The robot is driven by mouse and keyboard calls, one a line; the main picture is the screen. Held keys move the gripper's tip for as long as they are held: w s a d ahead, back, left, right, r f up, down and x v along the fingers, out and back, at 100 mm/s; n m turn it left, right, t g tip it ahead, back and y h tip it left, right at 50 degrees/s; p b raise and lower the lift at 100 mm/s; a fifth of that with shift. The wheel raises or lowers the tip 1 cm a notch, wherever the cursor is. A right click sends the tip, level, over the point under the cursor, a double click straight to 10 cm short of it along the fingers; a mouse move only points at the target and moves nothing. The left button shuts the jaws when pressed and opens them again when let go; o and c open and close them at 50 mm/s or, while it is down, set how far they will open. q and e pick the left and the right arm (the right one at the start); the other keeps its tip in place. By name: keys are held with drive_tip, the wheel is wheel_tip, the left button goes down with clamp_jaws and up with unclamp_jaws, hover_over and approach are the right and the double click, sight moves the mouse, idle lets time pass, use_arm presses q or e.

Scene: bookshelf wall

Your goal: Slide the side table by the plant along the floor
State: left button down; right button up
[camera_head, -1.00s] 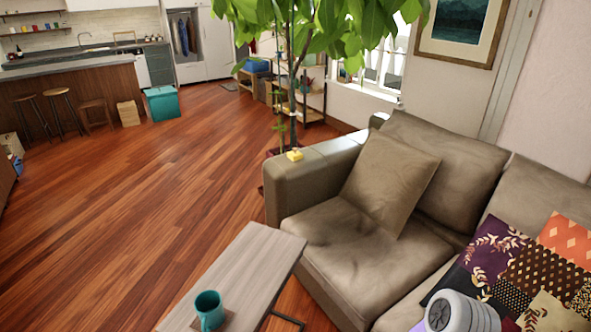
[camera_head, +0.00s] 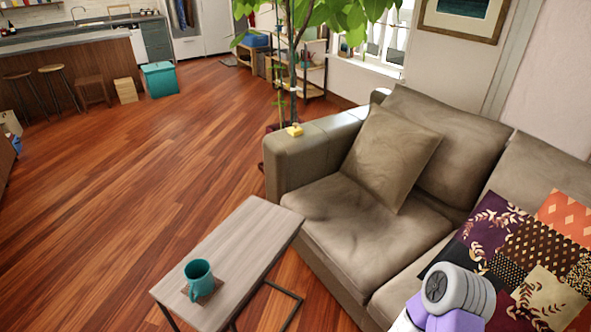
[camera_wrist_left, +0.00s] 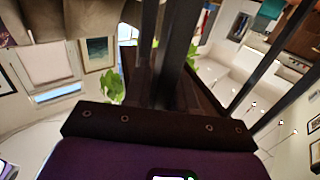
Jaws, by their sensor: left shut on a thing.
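The side table (camera_head: 245,235) has a grey wood top and a thin black metal frame. It stands on the wood floor in front of the sofa at the lower middle of the head view. A teal mug (camera_head: 198,276) stands upright on a small brown coaster (camera_head: 213,292) on its top. My left gripper (camera_wrist_left: 161,60) is in the left wrist view, its dark fingers close together and shut on the side table. The exact part held is hidden. Dark thin bars of the table frame (camera_wrist_left: 270,68) show beside it. The right gripper is not in view.
The plant (camera_head: 292,70) rises behind the armrest of the brown sofa (camera_head: 335,215), which borders the table's right side. Open wood floor (camera_head: 140,170) spreads left and beyond. Stools and a teal bin (camera_head: 160,79) stand far off.

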use_arm(q)
drive_tip(key=shift+w+a+r, duration=0.1)
drive_tip(key=shift+w+a, duration=0.05)
drive_tip(key=shift+a, duration=0.4)
drive_tip(key=shift+w+a+r, duration=0.1)
drive_tip(key=shift+a, duration=0.4)
drive_tip(key=a, duration=0.2)
drive_tip(key=w+a, duration=0.1)
drive_tip(key=a, duration=0.1)
drive_tip(key=shift+w, duration=0.15)
drive_tip(key=shift+w+a, duration=0.3)
drive_tip(key=shift+a, duration=0.3)
drive_tip(key=shift+w+a, duration=0.35)
drive_tip(key=shift+a, duration=0.3)
drive_tip(key=shift+w+a, duration=0.3)
drive_tip(key=shift+a, duration=0.3)
drive_tip(key=shift+w+a, duration=0.55)
drive_tip(key=shift+a, duration=0.35)
drive_tip(key=shift+w+a, duration=0.5)
drive_tip(key=shift+a, duration=0.4)
